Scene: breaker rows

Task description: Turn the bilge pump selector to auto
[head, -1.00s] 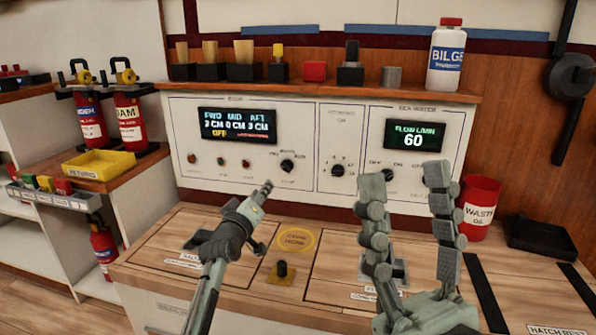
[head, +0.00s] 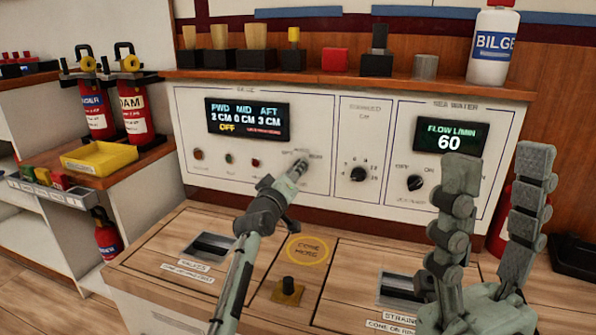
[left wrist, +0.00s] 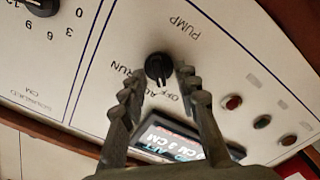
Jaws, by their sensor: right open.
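The panel's display (head: 247,119) reads OFF in yellow. In the left wrist view my left gripper (left wrist: 161,72) has its fingers apart, one on each side of the knob, with narrow gaps visible. In the head view the left gripper (head: 298,170) reaches the panel and mostly hides the knob. My right gripper (head: 505,155) is open and empty, raised in front of the flow panel.
Other knobs (head: 358,174) and (head: 415,183) sit to the right on the panels. Three small buttons (head: 229,159) are to the left. A wooden counter (head: 215,220) with hatches lies below.

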